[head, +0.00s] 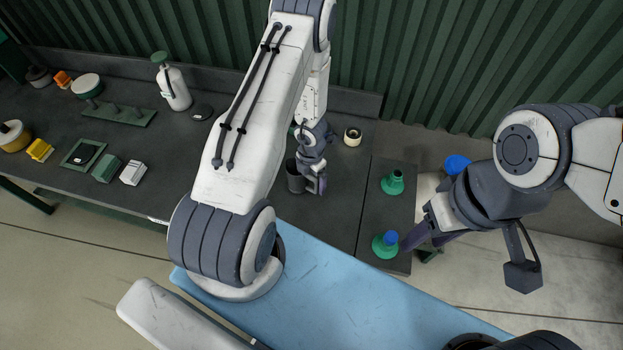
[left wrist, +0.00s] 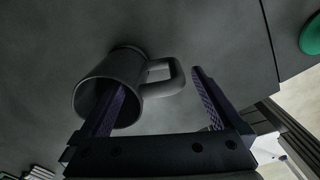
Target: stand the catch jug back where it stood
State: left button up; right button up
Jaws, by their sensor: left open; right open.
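The catch jug (head: 295,177), a dark grey mug-like vessel, stands upright on the dark bench in the head view, partly hidden by my left gripper (head: 317,185). In the left wrist view the jug (left wrist: 126,68) shows its open mouth and its handle (left wrist: 168,79). My left gripper is open. One finger overlaps the jug's mouth and seems to reach into it; the other is out beyond the handle, so the near wall and handle lie between them. Contact cannot be told. My right gripper (head: 414,237) is open beside a green base with a blue top (head: 385,246).
A green funnel-shaped piece (head: 393,182) stands behind it on the bench's right part. A small pale ring (head: 352,136) lies behind the jug. A white bottle (head: 174,88), green rack (head: 119,113) and several blocks stand left. A blue surface (head: 340,285) is in front.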

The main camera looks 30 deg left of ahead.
pick_arm(q)
jog(key=shift+r+p, duration=2.4)
jog(key=shift+r, duration=0.1)
jog(key=shift+r, duration=0.1)
